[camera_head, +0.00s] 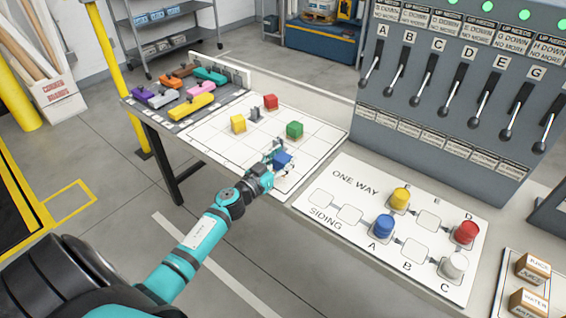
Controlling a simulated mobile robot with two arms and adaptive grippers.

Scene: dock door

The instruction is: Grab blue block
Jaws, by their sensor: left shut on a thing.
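The blue block (283,159) is on the white grid board (222,152), near its front right side. My left gripper (279,161) reaches in from the lower left and is shut on the blue block. The fingers hide part of the block, and I cannot tell whether it touches the board. My right gripper is not in view.
To the right, a "ONE WAY" board (345,215) holds several coloured pegs. A grey lever panel (440,140) rises behind it.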

